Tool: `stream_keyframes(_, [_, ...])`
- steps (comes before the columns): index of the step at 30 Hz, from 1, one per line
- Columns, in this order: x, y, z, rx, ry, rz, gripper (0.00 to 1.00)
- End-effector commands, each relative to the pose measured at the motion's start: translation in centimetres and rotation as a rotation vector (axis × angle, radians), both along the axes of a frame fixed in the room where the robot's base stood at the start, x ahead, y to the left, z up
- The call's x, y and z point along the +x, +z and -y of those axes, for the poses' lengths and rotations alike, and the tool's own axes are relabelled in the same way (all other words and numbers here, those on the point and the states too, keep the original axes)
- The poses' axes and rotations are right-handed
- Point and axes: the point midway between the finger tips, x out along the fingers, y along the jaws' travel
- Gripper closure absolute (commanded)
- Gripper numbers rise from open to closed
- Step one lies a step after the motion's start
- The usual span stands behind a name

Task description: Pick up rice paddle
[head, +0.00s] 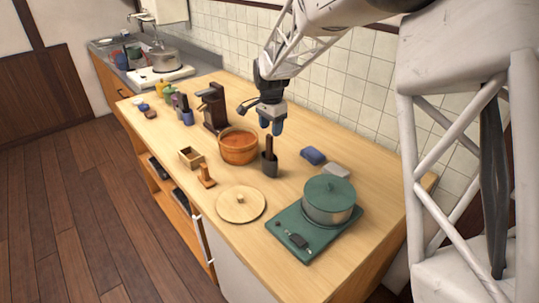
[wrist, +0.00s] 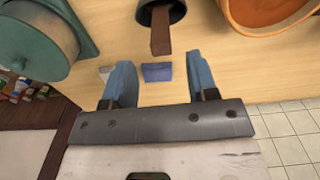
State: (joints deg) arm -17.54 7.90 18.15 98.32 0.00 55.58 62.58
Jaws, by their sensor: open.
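The rice paddle (head: 268,147) appears to be the dark brown wooden piece standing upright in a dark grey cup (head: 270,168) on the counter. In the wrist view the paddle (wrist: 160,38) sticks out of the cup (wrist: 163,12), and its lower part is hidden inside. My gripper (head: 271,128) has blue fingers and hangs just above the paddle's top in the head view. In the wrist view my gripper (wrist: 159,78) is open and empty, with the paddle's end ahead of the gap between the fingers, apart from both.
An orange-brown tub (head: 238,150) stands close left of the cup. A blue block (head: 312,156) and a grey block (head: 336,171) lie to its right. A green-lidded pot (head: 329,199) sits on a green stove (head: 292,244). A round wooden lid (head: 240,208) lies in front.

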Motion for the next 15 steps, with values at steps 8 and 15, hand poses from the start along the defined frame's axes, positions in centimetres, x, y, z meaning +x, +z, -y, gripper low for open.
stream_keyframes(8, [0.0, -2.0, 0.0, -0.001, 0.0, -0.001, 0.47])
stream_keyframes(15, [0.0, -2.2, 0.0, 0.0, 0.0, 0.0, 0.47])
